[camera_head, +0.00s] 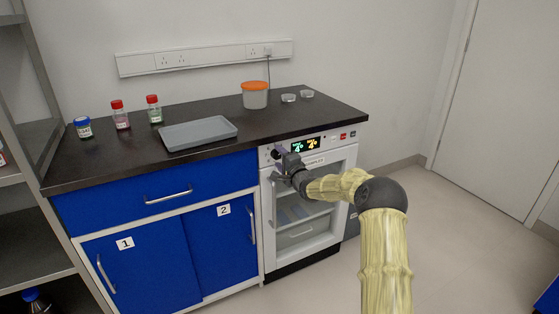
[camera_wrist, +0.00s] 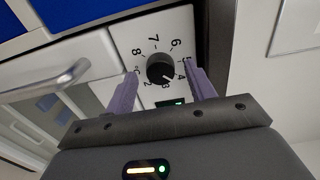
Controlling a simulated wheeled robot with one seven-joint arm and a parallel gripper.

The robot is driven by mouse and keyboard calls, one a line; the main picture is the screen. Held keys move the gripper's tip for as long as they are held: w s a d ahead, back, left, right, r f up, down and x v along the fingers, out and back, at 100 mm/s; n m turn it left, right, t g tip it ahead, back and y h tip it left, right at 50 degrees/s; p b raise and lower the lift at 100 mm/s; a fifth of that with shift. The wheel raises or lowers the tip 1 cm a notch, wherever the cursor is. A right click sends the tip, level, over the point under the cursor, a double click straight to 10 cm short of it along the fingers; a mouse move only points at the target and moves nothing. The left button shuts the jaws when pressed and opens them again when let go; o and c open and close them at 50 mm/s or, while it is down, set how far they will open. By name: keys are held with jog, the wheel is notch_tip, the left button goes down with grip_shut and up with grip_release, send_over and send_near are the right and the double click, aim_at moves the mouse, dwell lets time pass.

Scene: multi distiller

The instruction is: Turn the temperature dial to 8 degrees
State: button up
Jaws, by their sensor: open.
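The temperature dial (camera_wrist: 160,68) is a round black knob on the white front panel (camera_wrist: 183,30). Numbers from 2 to 8 ring it, and its light pointer mark appears to face the side with 3 and 4. My gripper (camera_wrist: 161,76) is open, with one purple finger on each side of the dial and gaps visible between. Whether the fingers reach the knob's depth is hard to tell. In the head view my gripper (camera_head: 281,158) is at the panel's left end and hides most of the dial. The display (camera_head: 305,144) shows green and yellow digits that look like 4.
The white glass-door appliance (camera_head: 348,178) stands under the black counter (camera_head: 320,113). Its door handle (camera_wrist: 58,78) shows left of the gripper. A grey tray (camera_head: 198,132), an orange-lidded container (camera_head: 255,95) and small bottles stand on the counter. Open floor lies to the right.

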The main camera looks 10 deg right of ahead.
jog(key=shift+w, duration=0.3)
jog(key=shift+c, duration=0.4)
jog(key=c, duration=0.9)
